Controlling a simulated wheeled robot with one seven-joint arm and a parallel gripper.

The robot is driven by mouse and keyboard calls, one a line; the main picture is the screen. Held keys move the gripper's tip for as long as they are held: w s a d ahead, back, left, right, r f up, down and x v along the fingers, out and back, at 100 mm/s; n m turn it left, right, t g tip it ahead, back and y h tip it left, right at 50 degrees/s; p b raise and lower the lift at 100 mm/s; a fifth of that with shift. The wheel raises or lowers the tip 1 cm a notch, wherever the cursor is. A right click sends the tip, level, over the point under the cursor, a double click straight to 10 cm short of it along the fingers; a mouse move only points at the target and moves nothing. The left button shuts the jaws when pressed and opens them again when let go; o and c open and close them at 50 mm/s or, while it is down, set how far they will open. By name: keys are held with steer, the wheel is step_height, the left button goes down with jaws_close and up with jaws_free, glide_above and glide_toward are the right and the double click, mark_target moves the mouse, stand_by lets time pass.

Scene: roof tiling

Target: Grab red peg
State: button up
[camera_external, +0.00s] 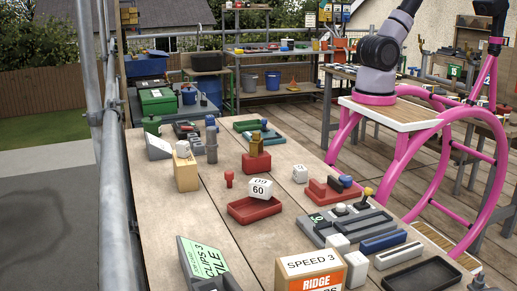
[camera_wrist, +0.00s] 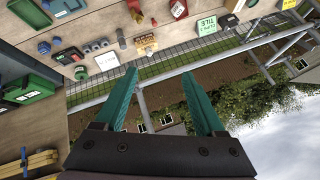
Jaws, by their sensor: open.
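The red peg (camera_external: 229,178) is small and stands upright on the wooden workbench (camera_external: 150,215), between a tan block and a red tray. In the wrist view a small red item (camera_wrist: 121,38) near the tan block looks like the same peg. My gripper (camera_wrist: 160,73) shows in the wrist view with two teal fingers spread wide and nothing between them. In the external view the gripper is out of frame; only part of my arm shows at the upper right.
A tan block (camera_external: 186,176) with a white piece, a red tray (camera_external: 253,210) with a white numbered cube, and a red block (camera_external: 256,163) with a brass piece surround the peg. A scaffold pole (camera_external: 88,80) runs along the left. Bare bench lies in front of the peg.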

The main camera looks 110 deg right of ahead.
steer(key=w+a+r+n+t+y, duration=0.15)
steer(key=w+a, duration=0.25)
steer(key=w, duration=0.4)
steer(key=w+a+r+n+t+y, duration=0.1)
steer(key=w+a+r+n+t, duration=0.2)
steer(key=w, duration=0.6)
steer(key=w+a+f+t+h, duration=0.25)
steer(key=w+f+h, duration=0.25)
steer(key=w, duration=0.6)
glide_toward(229, 172)
steer(key=shift+s+d+r+m, duration=0.2)
steer(key=shift+s+d+m, duration=0.1)
steer(key=shift+m, duration=0.15)
steer(key=shift+w+f, duration=0.25)
steer(key=x, duration=1)
steer(key=shift+a+f, duration=0.15)
steer(key=shift+f, duration=0.1)
steer(key=shift+c, duration=0.4)
jaws_close()
